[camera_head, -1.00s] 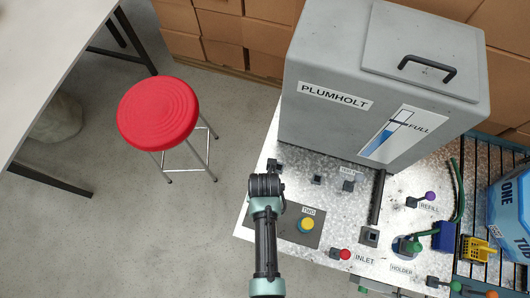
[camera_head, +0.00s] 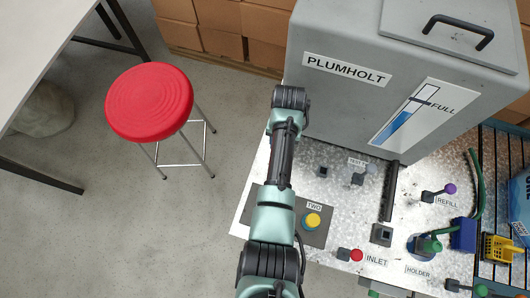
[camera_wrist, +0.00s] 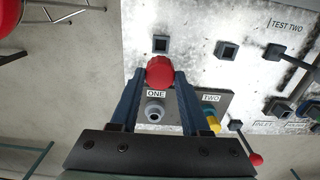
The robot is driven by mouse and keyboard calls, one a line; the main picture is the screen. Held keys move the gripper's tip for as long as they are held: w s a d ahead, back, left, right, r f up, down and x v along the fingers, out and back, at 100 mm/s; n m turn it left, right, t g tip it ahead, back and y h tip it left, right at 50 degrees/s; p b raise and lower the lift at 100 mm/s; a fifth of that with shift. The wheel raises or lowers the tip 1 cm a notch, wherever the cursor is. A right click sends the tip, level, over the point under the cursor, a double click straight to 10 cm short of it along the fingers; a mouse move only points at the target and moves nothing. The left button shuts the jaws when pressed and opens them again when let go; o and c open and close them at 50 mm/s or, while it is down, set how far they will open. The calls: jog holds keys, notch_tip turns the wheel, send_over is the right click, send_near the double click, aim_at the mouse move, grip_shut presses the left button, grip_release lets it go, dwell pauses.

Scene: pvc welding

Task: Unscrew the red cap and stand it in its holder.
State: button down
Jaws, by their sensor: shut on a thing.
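The red cap (camera_wrist: 160,72) is between the fingertips of my gripper (camera_wrist: 160,75) in the wrist view, and the jaws are shut on it. Below it in that picture, a bare grey stub (camera_wrist: 154,113) stands by the label ONE. The cap is apart from the stub. A yellow cap (camera_wrist: 211,121) sits at the place marked TWO; it also shows in the head view (camera_head: 313,220). In the head view my arm hides the ONE stub, and I cannot make out the fingers or red cap there. A HOLDER label (camera_head: 418,271) lies near a green-handled fitting (camera_head: 428,245).
Small dark square sockets (camera_wrist: 161,44) (camera_wrist: 227,50) stand on the metal bench top (camera_head: 330,190). The grey PLUMHOLT tank (camera_head: 345,100) rises behind. A red-knobbed INLET lever (camera_head: 356,255) and a purple-knobbed REFILL lever (camera_head: 450,189) stick up. A red stool (camera_head: 149,102) stands left.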

jog(key=shift+w+d+b, duration=0.2)
jog(key=shift+w+b, duration=0.15)
jog(key=shift+w, duration=0.25)
jog(key=shift+f, duration=0.15)
jog(key=shift+f+b, duration=2.3)
jog(key=shift+f, duration=0.55)
jog(key=shift+f+b, duration=0.6)
jog(key=shift+f, duration=0.5)
jog(key=shift+c, duration=1.5)
grip_release()
notch_tip(320, 180, up, 13)
